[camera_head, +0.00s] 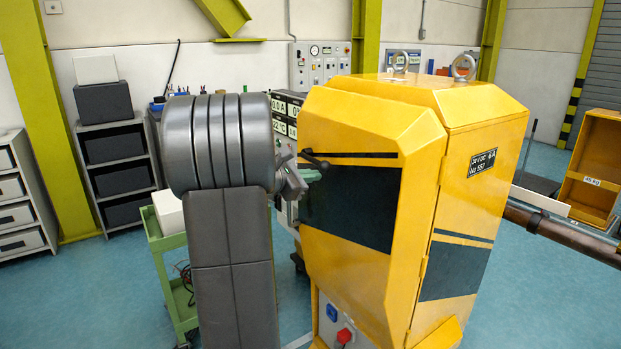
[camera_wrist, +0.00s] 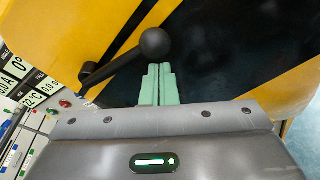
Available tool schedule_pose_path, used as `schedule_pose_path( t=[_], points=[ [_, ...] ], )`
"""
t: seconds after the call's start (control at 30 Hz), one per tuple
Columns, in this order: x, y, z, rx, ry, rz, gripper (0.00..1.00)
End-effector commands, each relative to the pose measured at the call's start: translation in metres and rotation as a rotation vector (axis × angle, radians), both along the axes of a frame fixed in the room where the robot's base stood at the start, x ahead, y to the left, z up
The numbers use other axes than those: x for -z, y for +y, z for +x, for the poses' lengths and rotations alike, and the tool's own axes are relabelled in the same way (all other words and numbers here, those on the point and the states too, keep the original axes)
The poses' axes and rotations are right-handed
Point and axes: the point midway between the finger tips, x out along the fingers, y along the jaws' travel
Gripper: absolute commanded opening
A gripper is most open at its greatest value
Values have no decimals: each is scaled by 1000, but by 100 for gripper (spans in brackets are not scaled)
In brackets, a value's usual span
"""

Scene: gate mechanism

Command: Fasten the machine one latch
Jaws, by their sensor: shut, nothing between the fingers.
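The yellow machine (camera_head: 365,115) stands at centre, with a dark panel and black stripes on the face turned toward my arm. Its latch is a black lever (camera_head: 313,160) on that face, at the left edge. In the wrist view the latch (camera_wrist: 122,60) runs from a pivot at lower left up to a round ball knob at upper right. My gripper (camera_head: 312,174) is at the lever in the head view. In the wrist view its pale green fingers (camera_wrist: 158,82) are shut and empty, just below the knob; I cannot tell whether they touch it.
A green cart (camera_head: 170,240) stands behind my arm at left. Shelves with dark bins (camera_head: 115,150) and a control cabinet with displays (camera_head: 288,110) stand behind. A blue socket and red knob (camera_head: 344,336) sit low on the machine. Blue floor is open at left.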

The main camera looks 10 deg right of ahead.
Motion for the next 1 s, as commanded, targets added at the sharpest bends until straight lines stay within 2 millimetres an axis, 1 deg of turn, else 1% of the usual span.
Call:
schedule_pose_path(
  t=[0.47,0.57,0.77,0.83,0.87,1.0],
  points=[
    [1,1,0,0,0,0,0],
    [8,2,1,0,0,0,0],
    [33,11,4,0,0,0,0],
    [42,15,5,0,0,0,0],
    [33,25,1,-2,-4,-1,0],
    [24,54,-13,-3,-3,0,0]
  ],
)
